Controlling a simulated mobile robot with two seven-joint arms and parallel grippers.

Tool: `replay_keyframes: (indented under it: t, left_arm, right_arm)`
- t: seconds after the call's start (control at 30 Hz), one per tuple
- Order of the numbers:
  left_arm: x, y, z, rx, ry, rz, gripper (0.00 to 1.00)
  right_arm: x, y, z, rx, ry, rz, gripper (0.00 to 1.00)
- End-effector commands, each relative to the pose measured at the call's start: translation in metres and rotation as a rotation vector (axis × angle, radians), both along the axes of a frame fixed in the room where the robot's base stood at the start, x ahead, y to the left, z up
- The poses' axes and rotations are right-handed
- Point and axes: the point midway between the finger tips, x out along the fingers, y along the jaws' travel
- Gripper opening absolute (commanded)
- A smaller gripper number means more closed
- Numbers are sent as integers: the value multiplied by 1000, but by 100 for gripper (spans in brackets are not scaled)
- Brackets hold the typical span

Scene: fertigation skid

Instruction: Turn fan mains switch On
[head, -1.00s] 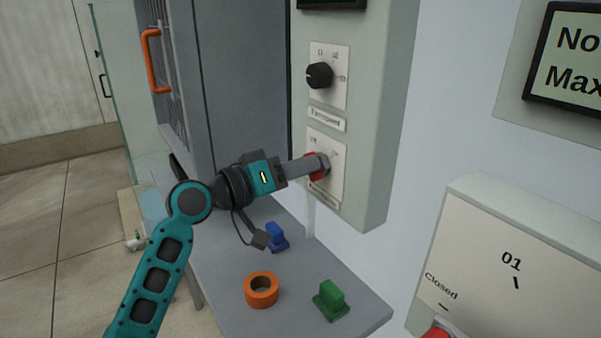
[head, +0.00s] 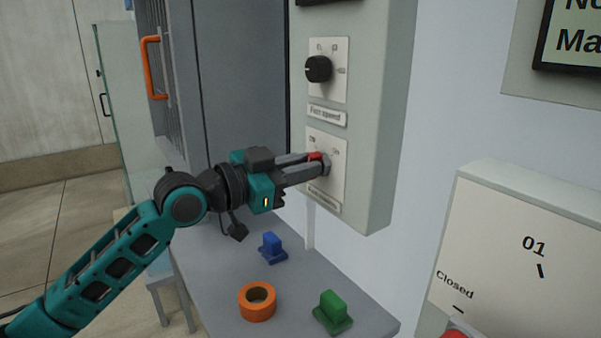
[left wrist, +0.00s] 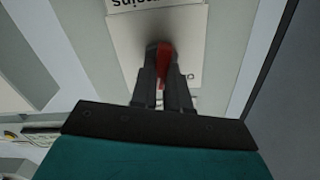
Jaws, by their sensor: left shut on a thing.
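The fan mains switch is a red rotary handle (head: 316,156) on a white plate (head: 337,183), low on the grey-green control box. My left gripper (head: 318,163) is shut on the red handle, with a finger on each side. In the left wrist view the red handle (left wrist: 164,62) shows between the two dark fingers (left wrist: 163,78). The fingers hide part of the handle and the plate's markings, so its exact pointer position is hard to read. My right gripper is not in view.
A black fan speed knob (head: 318,69) sits above on the same control box (head: 381,120). Below, a grey shelf (head: 215,270) holds an orange ring (head: 257,303), a blue block (head: 272,248) and a green block (head: 332,313). A panel marked Closed (head: 520,260) stands at right.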

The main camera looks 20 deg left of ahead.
Motion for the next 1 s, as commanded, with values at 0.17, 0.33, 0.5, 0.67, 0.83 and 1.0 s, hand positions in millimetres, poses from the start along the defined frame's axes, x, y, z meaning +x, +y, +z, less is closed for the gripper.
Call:
replay_keyframes:
  t: [0.17, 0.33, 0.5, 0.67, 0.83, 1.0]
  left_arm:
    - [0, 0, 0, 130, -99, 1, 0]
    - [-1, -1, 0, 234, -180, 1, 0]
    - [-1, -1, 0, 313, -243, -1, 0]
    - [-1, -2, -1, 363, -282, 0, 0]
    - [-1, -2, -1, 389, -303, 0, 0]
    - [-1, -2, -1, 398, -311, 0, 0]
  right_arm:
    - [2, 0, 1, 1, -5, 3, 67]
    - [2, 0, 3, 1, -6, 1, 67]
    - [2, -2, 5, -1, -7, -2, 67]
    - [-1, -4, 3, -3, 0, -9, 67]
    - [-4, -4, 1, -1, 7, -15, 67]
    - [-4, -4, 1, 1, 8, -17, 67]
